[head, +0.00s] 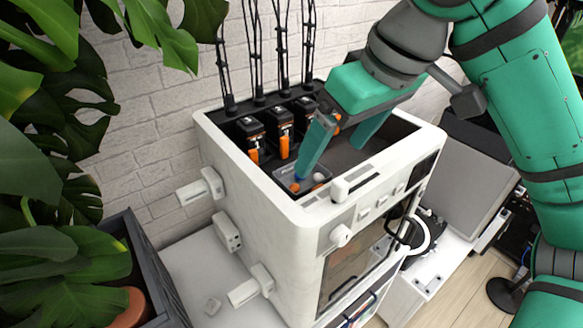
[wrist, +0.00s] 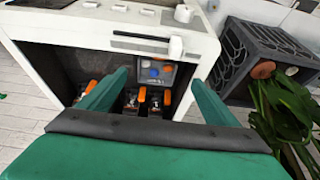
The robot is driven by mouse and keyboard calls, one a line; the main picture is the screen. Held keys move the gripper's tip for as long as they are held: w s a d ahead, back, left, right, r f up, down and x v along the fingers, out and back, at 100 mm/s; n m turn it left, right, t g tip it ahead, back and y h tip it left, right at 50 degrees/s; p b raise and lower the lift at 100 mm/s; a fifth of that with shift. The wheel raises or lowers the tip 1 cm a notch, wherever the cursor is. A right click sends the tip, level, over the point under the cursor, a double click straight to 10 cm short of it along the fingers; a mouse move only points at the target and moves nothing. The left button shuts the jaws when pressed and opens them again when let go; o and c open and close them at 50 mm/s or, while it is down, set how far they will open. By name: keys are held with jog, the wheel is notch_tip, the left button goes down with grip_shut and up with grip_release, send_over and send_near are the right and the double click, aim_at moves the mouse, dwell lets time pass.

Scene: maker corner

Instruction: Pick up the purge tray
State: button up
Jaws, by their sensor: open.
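The purge tray (head: 308,187) is a small grey tray holding a few blue, white and orange bits. It sits inside the open top of the white printer (head: 262,182), at the front left corner. It also shows in the wrist view (wrist: 159,82), between and beyond my fingertips. My gripper (head: 331,161) is open, with its green fingers pointing down into the printer's top. In the head view one finger is in front of part of the tray. In the wrist view my gripper (wrist: 160,79) has nothing between its fingers. I cannot tell whether a finger touches the tray.
Several black tool heads with orange parts (head: 284,140) stand along the back of the opening, with cables rising above. The printer's walls surround the tray. A leafy plant (head: 70,265) in a dark crate (head: 150,262) stands at the left. A brick wall is behind.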

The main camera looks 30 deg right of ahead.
jog(key=shift+w+f, duration=0.35)
send_near(306, 183)
jog(key=shift+s+a+f, duration=0.3)
jog(key=shift+s+a, duration=0.1)
jog(key=shift+s, duration=0.1)
jog(key=x, duration=0.4)
jog(key=shift+w+d+f, duration=0.1)
jog(key=shift+f, duration=0.25)
jog(key=c, duration=0.8)
